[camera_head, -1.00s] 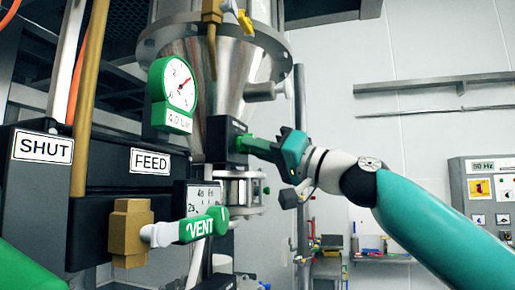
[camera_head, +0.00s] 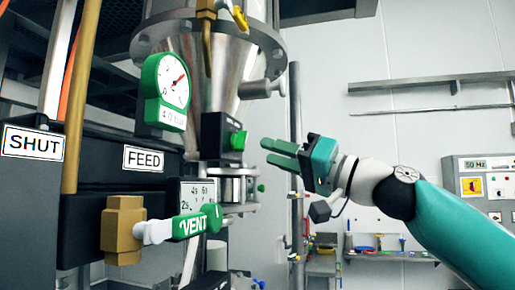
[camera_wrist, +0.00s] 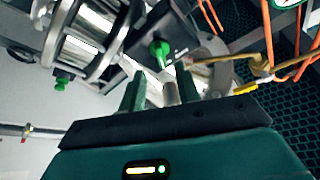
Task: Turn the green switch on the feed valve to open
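A small green switch (camera_head: 239,140) sits on the right face of a black box (camera_head: 213,135) below the steel cone. In the wrist view the green switch (camera_wrist: 160,48) is ahead of the fingers, with its narrow handle pointing down toward pale marks too small to read. My gripper (camera_head: 266,152) is to the right of the switch and apart from it. In the wrist view my gripper (camera_wrist: 161,85) shows two green fingers spread with nothing held between them; a grey cylinder shows behind the gap.
A green VENT lever (camera_head: 192,225) on a brass valve (camera_head: 123,230) is at lower left. A FEED label (camera_head: 149,159) and a SHUT label (camera_head: 33,143) are on black housings. A green-rimmed gauge (camera_head: 172,85) hangs above left of the switch.

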